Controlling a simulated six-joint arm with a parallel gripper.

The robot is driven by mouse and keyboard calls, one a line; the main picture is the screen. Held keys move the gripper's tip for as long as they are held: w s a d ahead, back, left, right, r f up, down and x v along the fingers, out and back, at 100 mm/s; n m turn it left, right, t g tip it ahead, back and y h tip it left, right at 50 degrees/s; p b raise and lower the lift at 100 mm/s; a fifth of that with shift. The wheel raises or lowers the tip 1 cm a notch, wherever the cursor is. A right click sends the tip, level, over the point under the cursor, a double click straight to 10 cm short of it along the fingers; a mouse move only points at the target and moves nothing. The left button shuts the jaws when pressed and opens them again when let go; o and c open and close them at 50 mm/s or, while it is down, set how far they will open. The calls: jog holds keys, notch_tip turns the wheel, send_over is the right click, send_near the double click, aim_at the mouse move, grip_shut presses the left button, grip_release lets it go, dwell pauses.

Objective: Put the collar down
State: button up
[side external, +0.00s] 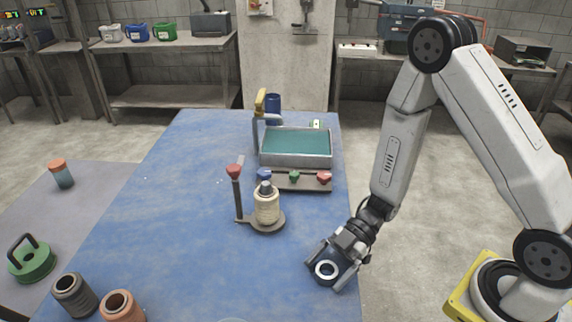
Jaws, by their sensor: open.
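My gripper (326,276) is at the right edge of the blue table (160,215), low and pointing down towards the camera. Its two fingers are spread apart. A pale ring with a dark middle (327,270) shows between the fingers. I cannot tell whether it is the collar or part of my gripper's face, nor whether it touches the table. No other thing in view can be clearly named as the collar. A cream cylinder with a grey top (266,206) stands upright on a round-based stand (268,222), left of and beyond my gripper.
A red-knobbed post (237,190) rises beside the stand. Behind are a rack with coloured knobs (292,181) and a green-lined metal tray (296,147). Dark grey (75,295) and copper (122,306) hollow cylinders stand front left. The table's left middle is clear.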

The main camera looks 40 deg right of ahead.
jog(key=v, duration=1.1)
jog(key=shift+d+r, duration=0.15)
jog(key=shift+d, duration=0.2)
dwell(0.3)
